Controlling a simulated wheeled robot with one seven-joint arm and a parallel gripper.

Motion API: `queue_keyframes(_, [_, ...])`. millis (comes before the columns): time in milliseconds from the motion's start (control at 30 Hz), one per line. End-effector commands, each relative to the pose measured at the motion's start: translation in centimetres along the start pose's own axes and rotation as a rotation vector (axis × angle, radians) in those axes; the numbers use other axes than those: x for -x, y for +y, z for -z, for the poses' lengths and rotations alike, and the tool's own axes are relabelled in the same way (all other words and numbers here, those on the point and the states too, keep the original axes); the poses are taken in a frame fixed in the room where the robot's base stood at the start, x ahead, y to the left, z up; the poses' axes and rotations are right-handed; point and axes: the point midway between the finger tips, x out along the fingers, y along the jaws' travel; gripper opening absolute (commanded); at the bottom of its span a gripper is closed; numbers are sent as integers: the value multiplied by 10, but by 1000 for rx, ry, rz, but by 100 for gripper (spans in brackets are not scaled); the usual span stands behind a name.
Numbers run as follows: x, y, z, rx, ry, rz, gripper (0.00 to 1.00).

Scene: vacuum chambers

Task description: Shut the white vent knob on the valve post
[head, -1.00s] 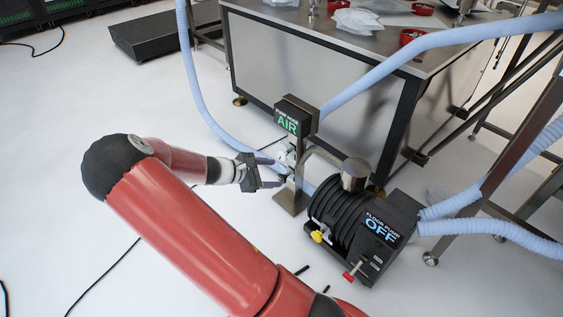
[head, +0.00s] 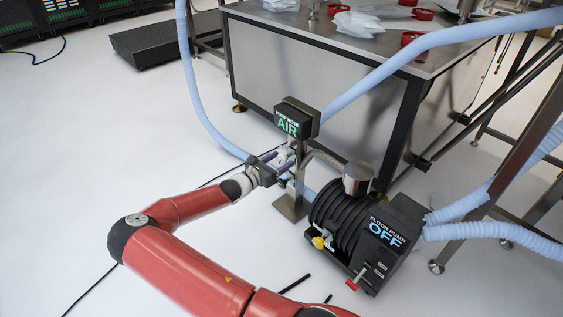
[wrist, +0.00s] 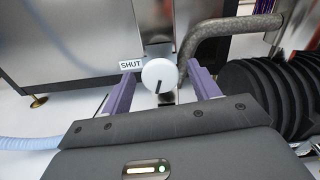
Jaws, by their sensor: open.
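The white vent knob (wrist: 160,75) shows in the wrist view as a round white disc with a dark pointer line running down from its middle. A SHUT label (wrist: 130,64) is at its upper left, and the pointer is not toward it. My gripper (wrist: 163,84) is open, with one purple finger on each side of the knob; I cannot tell if they touch it. In the head view my gripper (head: 280,160) is at the valve post (head: 292,196), below its lit box (head: 290,120) reading AIR, and largely hides the knob.
A black floor pump (head: 345,225) with an OFF display stands right of the post, joined by a metal pipe (head: 325,158). Blue hoses (head: 400,55) run around the post. A metal table (head: 320,80) stands behind.

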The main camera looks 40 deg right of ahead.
Motion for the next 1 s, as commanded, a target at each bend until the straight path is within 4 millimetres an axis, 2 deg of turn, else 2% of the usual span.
queue_keyframes(133, [-10, 0, 1, 0, 1, 0, 61])
queue_keyframes(400, [-12, 0, 0, -1, 1, 0, 61])
queue_keyframes(733, [-12, 0, 0, -1, 2, 0, 18])
queue_keyframes(1000, [-11, 0, 0, -25, 2, 0, 16])
